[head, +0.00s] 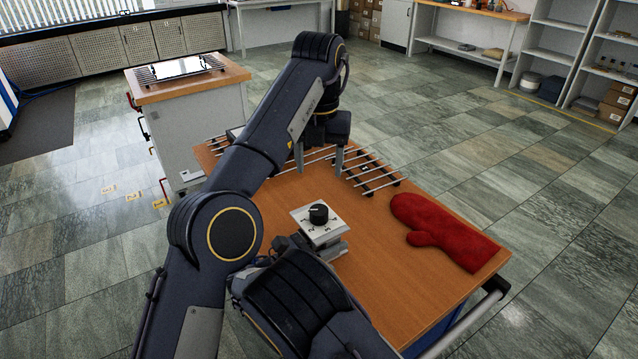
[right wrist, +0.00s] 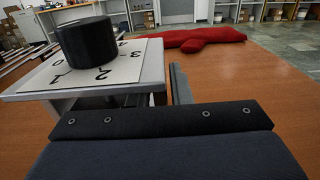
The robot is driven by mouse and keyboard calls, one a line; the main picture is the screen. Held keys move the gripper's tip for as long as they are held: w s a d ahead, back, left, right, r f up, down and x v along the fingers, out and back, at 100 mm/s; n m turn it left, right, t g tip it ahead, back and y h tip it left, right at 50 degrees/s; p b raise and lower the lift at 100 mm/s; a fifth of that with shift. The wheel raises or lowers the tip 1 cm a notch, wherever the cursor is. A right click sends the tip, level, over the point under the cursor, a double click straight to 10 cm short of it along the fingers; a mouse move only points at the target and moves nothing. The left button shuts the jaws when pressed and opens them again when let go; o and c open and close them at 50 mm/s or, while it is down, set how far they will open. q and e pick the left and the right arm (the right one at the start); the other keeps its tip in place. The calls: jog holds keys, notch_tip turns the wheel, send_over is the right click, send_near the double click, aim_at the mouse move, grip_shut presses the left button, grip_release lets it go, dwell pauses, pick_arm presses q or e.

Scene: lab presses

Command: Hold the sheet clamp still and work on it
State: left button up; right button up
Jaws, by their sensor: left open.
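The sheet clamp (head: 324,236) stands on the wooden table top, with a pale plate and a round black knob (head: 318,213) on it. In the right wrist view the knob (right wrist: 86,40) sits on the plate (right wrist: 135,72), which is marked with numbers from 0 upward. My left gripper (head: 319,162) is open and empty, pointing down above the table, beyond the clamp. My right gripper (right wrist: 172,92) is low beside the clamp, partly under the plate's edge. Its fingertips are mostly hidden, so I cannot tell whether they close on the clamp body.
A red oven mitt (head: 440,230) lies on the right of the wooden table (head: 400,285). A metal rack (head: 375,177) lies along the far edge, partly behind my left arm. Another cabinet (head: 195,120) with a rack and sheet stands behind at left. The table between clamp and mitt is clear.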

jog(key=o, duration=0.3)
jog(key=shift+o, duration=0.2)
pick_arm(q)
jog(key=shift+d+f, duration=0.15)
jog(key=shift+d, duration=0.1)
pick_arm(e)
jog(key=v, duration=0.8)
jog(key=shift+a+f, duration=0.2)
jog(key=shift+a, duration=0.05)
jog(key=x, duration=0.8)
jog(key=shift+d+r, duration=0.15)
jog(key=shift+d, duration=0.05)
pick_arm(q)
jog(key=f, duration=0.2)
jog(key=shift+a+f, duration=0.25)
jog(key=shift+f, duration=0.1)
